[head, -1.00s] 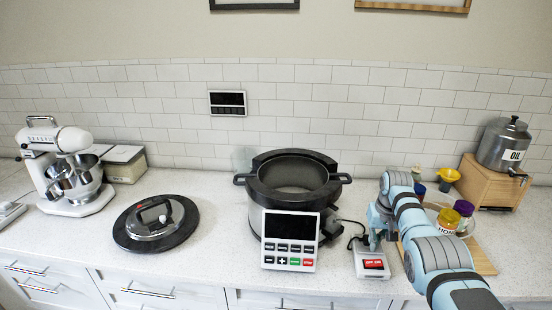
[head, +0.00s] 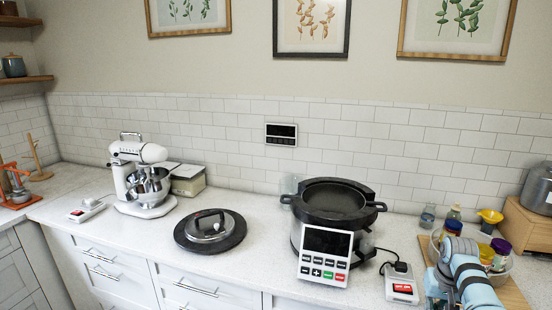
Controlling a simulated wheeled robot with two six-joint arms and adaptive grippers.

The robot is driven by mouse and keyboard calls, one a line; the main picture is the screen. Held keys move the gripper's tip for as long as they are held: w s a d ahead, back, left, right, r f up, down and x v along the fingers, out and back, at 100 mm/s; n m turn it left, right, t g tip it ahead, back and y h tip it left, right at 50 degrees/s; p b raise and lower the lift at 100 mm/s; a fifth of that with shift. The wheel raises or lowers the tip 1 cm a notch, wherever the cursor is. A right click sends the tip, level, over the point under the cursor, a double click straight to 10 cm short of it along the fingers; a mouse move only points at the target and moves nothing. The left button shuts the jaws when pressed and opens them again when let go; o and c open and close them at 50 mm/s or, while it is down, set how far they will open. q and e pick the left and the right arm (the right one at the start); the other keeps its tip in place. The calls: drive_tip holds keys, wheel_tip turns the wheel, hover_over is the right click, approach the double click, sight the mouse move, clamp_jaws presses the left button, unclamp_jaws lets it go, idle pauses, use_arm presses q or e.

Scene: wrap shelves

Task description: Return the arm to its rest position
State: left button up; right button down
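My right arm, light blue with grey bands, comes in at the lower right corner. Its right gripper (head: 436,288) seems to be at the arm's left side, low in the view, just right of the switch box (head: 401,285) with the red switch. The gripper appears apart from the box; its fingers are too small and too covered by the arm to read. My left arm and gripper are not in view.
A dark cooking pot (head: 333,205) with a control panel (head: 324,256) stands left of the switch box. A round lid (head: 209,231) and a white stand mixer (head: 143,178) are further left. A wooden board (head: 510,294) with jars and a yellow funnel (head: 490,216) lies around the arm.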

drive_tip(key=s+a+f+n+b, duration=0.1)
drive_tip(key=s+a+f, duration=0.1)
drive_tip(key=s+f, duration=0.65)
drive_tip(key=s+a+f+n+h+b, duration=0.1)
drive_tip(key=s+a+f, duration=0.15)
drive_tip(key=f, duration=1.05)
drive_tip(key=s+a+f+b, duration=0.1)
drive_tip(key=s+f, duration=0.6)
drive_tip(key=f, duration=0.4)
drive_tip(key=s+a+f+b, duration=0.1)
drive_tip(key=s+a+f, duration=0.2)
drive_tip(key=s, duration=0.7)
drive_tip(key=s+a+f+n, duration=0.1)
drive_tip(key=s+a+f, duration=0.2)
drive_tip(key=s+f, duration=0.3)
drive_tip(key=s+a+f+n+y+b, duration=0.1)
drive_tip(key=s+a+f, duration=0.2)
drive_tip(key=s, duration=1.2)
drive_tip(key=shift+s+a+f+b, duration=0.15)
drive_tip(key=shift+a+f+b, duration=0.2)
drive_tip(key=shift+f, duration=0.5)
